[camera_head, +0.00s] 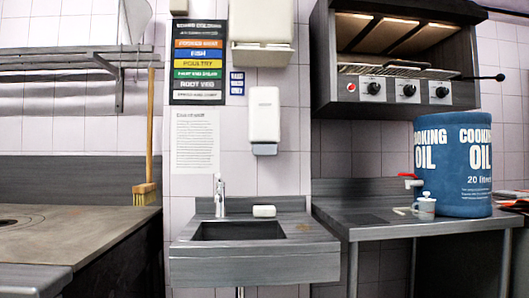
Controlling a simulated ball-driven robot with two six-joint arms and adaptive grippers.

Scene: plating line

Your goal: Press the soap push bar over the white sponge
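The soap dispenser (264,115) is a tall white box on the tiled wall above the sink. Its push bar (264,149) is the grey-blue piece at its lower end. The white sponge (264,211) lies on the back ledge of the sink, right of the tap and below the dispenser, with a clear gap between them. Neither of my grippers is in view.
The grey sink (254,269) has a tap (220,196) at its back. A worktop (375,229) on the right holds a blue oil drum (453,190) and a white mug (425,208). A broom (149,130) leans at the left, beside a flat cooking surface (60,228).

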